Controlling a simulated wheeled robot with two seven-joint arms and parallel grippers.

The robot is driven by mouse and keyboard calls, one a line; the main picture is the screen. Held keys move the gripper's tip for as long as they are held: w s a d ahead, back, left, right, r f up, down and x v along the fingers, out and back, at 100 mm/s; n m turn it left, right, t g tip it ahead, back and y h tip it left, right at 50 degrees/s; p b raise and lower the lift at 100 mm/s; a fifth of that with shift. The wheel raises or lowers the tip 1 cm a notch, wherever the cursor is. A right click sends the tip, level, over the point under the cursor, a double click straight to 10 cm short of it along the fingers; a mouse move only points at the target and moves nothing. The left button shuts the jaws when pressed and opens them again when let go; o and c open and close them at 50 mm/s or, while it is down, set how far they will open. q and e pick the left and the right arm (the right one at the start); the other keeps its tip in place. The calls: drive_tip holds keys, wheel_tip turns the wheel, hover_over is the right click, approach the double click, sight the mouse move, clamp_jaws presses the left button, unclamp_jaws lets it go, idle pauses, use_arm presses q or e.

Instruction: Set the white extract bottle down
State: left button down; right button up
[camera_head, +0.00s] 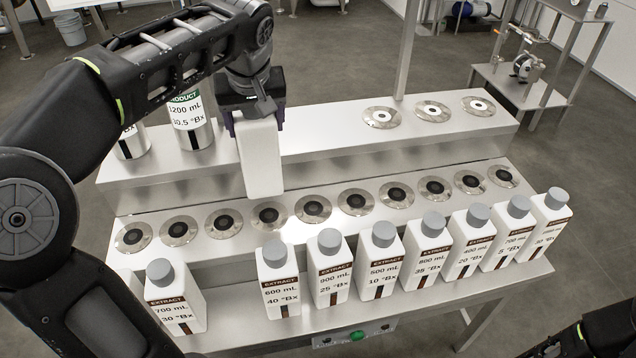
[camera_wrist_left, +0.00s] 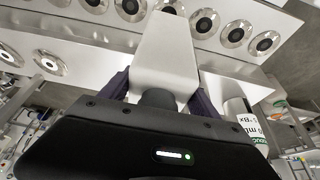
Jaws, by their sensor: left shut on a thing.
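The white extract bottle (camera_head: 260,158) is in my left gripper (camera_head: 253,112), held near its top with its cap end up toward the palm. It hangs nearly upright before the raised rear step. Its lower end shows just behind a round plate with a dark centre (camera_head: 270,214); I cannot tell whether it touches anything. No label shows on its visible face. In the left wrist view the bottle (camera_wrist_left: 165,50) sits between the two purple-dark fingers of the gripper (camera_wrist_left: 160,92), its lower end near the row of round plates. The right gripper does not show.
Several labelled extract bottles (camera_head: 328,270) with grey caps line the front shelf, with a gap (camera_head: 228,318) between the left two. Round plates (camera_head: 357,201) on the middle ledge are bare. Product containers (camera_head: 190,125) stand on the rear step (camera_head: 330,135), beside my left arm.

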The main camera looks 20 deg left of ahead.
sight(257, 138)
use_arm(q)
drive_tip(key=shift+f, duration=3)
drive_tip(key=shift+f, duration=1.75)
drive_tip(key=shift+f, duration=0.15)
drive_tip(key=shift+c, duration=0.8)
unclamp_jaws()
drive_tip(key=v, duration=1.2)
drive_tip(key=shift+d+b, duration=0.1)
drive_tip(key=shift+b, duration=0.3)
